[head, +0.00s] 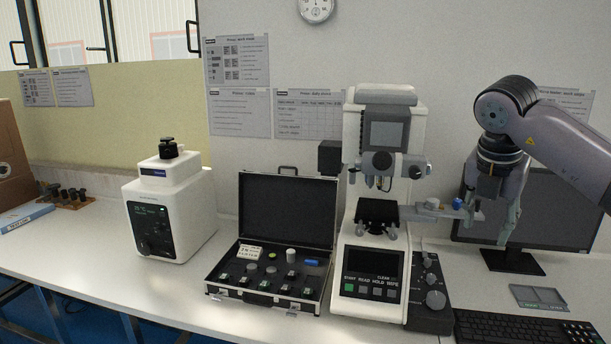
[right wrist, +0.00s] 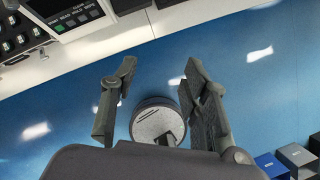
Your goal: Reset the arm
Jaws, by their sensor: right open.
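My right arm (head: 510,110) reaches in from the right, and its gripper (head: 491,216) hangs pointing down, to the right of the white hardness tester (head: 385,118). In the head view the fingers overlap the monitor behind; I cannot tell the exact gap to the tester's side shelf (head: 446,210). In the right wrist view the gripper (right wrist: 162,72) has its fingers spread, with nothing held between them. A round grey disc (right wrist: 158,119) shows below and between the fingers over the blue floor. My left gripper is not in view.
An open black case (head: 287,205) with several small blocks stands left of the tester. A white device (head: 170,215) is further left. A monitor (head: 560,218) and keyboard (head: 530,328) are at the right. Two grey-blue boxes (right wrist: 297,155) show at the wrist view's lower right.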

